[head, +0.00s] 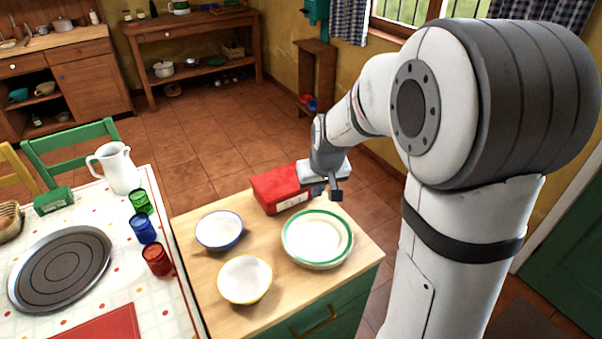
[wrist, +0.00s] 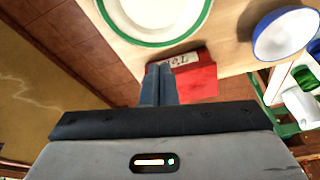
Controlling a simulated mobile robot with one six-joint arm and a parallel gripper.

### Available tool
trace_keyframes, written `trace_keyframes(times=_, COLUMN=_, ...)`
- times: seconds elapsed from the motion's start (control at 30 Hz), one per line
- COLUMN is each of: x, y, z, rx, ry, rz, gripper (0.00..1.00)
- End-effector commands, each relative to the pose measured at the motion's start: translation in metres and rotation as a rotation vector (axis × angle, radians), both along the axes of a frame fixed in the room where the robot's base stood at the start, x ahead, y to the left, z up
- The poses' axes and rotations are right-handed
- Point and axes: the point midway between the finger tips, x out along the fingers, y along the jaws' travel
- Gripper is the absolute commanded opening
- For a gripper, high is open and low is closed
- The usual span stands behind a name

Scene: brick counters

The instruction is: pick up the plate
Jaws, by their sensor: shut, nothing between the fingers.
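The white plate with a green rim (head: 318,238) lies on the right part of the wooden counter top, seemingly on top of another pale plate. In the wrist view the plate (wrist: 152,14) is at the top, partly cut off by the frame edge. My gripper (head: 335,190) is above the counter, behind the plate in the head view and close to the red box. In the wrist view my gripper (wrist: 158,72) has its fingers together, apart from the plate, with nothing held.
A red box (head: 277,188) stands at the counter's back edge. A blue-rimmed bowl (head: 220,230) and a yellow-rimmed bowl (head: 245,279) are left of the plate. The table at left holds a white pitcher (head: 117,168), colored glasses and a grey round tray (head: 60,268).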

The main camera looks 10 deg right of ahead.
Motion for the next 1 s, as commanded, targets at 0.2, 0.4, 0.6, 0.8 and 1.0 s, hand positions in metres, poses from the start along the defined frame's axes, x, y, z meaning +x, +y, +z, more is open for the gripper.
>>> trace_keyframes(times=0.2, x=0.047, y=0.0, z=-0.033, rx=-0.005, ry=-0.017, rz=0.024, gripper=0.0)
trace_keyframes(times=0.4, x=0.062, y=0.001, z=-0.047, rx=-0.006, ry=-0.025, rz=0.03, gripper=0.0)
trace_keyframes(times=0.6, x=0.069, y=0.002, z=-0.07, rx=-0.007, ry=-0.021, rz=0.032, gripper=0.0)
trace_keyframes(times=0.8, x=0.081, y=0.004, z=-0.103, rx=-0.006, ry=-0.022, rz=0.031, gripper=0.0)
trace_keyframes(times=1.0, x=0.089, y=0.006, z=-0.128, rx=-0.006, ry=-0.023, rz=0.032, gripper=0.0)
